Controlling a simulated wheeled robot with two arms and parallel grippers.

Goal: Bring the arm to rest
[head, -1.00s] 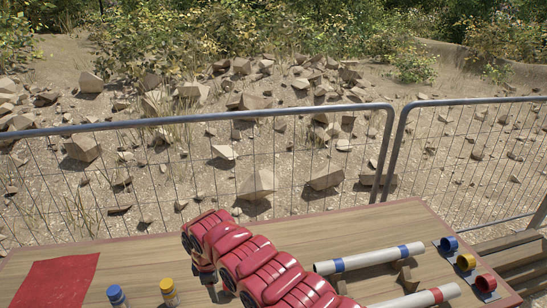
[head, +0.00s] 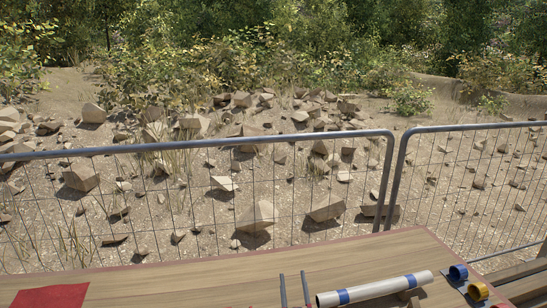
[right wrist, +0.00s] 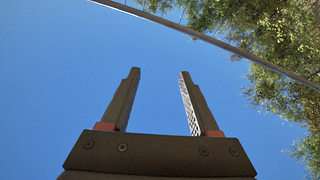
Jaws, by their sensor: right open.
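My right gripper (head: 294,289) shows only as two thin dark fingertips pointing up at the bottom edge of the head view, in front of the wooden table. The rest of that arm is out of the head view. In the right wrist view the right gripper (right wrist: 158,75) has its two dark fingers wide apart, with only blue sky between them. It holds nothing. My left gripper is in neither view.
A white pipe with blue bands (head: 375,291) lies on the table (head: 200,275) just right of the fingertips. A blue ring holder (head: 458,272) and a yellow one (head: 478,291) stand further right. A red cloth (head: 50,296) lies left. A metal fence (head: 190,147) stands behind.

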